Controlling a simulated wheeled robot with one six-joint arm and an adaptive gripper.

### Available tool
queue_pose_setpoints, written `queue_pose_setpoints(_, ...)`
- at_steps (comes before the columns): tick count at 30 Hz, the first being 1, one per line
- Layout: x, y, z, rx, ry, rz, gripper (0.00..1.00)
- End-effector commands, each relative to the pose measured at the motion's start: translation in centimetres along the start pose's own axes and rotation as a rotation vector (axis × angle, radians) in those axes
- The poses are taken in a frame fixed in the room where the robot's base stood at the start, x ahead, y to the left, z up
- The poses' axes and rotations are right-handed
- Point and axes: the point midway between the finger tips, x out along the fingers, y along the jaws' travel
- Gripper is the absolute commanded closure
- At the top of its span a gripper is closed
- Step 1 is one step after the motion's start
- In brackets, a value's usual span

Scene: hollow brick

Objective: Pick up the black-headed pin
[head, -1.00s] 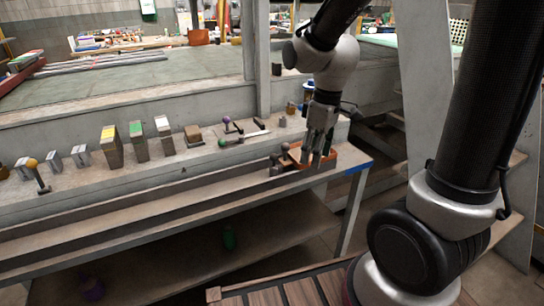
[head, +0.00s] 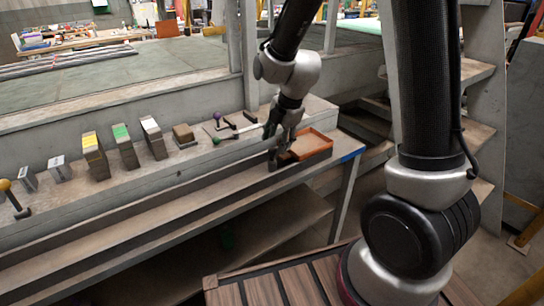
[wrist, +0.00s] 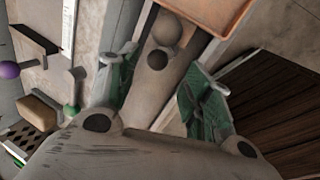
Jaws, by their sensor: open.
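My gripper (head: 279,146) is open, low over the bench's front edge at the left end of an orange-rimmed tray (head: 316,145). In the wrist view its two green-padded fingers (wrist: 154,72) stand apart. A small dark round thing (wrist: 157,60), which looks like the black pin head, shows between the fingertips. A grey ball (wrist: 165,28) lies just beyond it. I cannot tell whether either finger touches them. In the head view the gripper partly hides this spot, and the pin's shaft cannot be made out.
A brown block (head: 184,134) and blocks with yellow (head: 93,150), green (head: 123,143) and white (head: 152,137) tops stand further left. A yellow-headed pin (head: 10,190) is far left.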

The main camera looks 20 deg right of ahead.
Motion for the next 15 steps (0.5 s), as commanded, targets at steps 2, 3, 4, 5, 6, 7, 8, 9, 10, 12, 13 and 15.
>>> queue_pose_setpoints(2,1.2,0.1,-0.1,0.000,0.001,-0.003,0.50)
queue_pose_setpoints(3,1.9,0.2,-0.1,0.001,0.001,-0.004,0.50)
queue_pose_setpoints(4,2.4,0.3,-0.1,0.001,0.000,-0.003,0.50)
queue_pose_setpoints(5,2.9,0.3,-0.1,0.002,0.001,-0.004,0.50)
queue_pose_setpoints(6,3.5,0.3,-0.1,0.002,0.001,-0.003,0.50)
queue_pose_setpoints(7,3.9,0.3,-0.1,0.001,0.001,-0.002,0.50)
queue_pose_setpoints(8,4.2,0.3,-0.1,0.002,0.001,-0.003,0.50)
queue_pose_setpoints(9,4.5,0.3,-0.1,0.003,0.001,-0.002,0.50)
queue_pose_setpoints(10,4.7,0.3,-0.1,0.002,0.000,-0.001,0.50)
queue_pose_setpoints(12,4.9,0.3,-0.1,0.002,0.000,0.000,0.50)
queue_pose_setpoints(13,4.9,0.4,-0.1,0.001,0.000,0.000,0.50)
queue_pose_setpoints(15,4.9,0.4,-0.1,0.002,0.000,0.000,0.50)
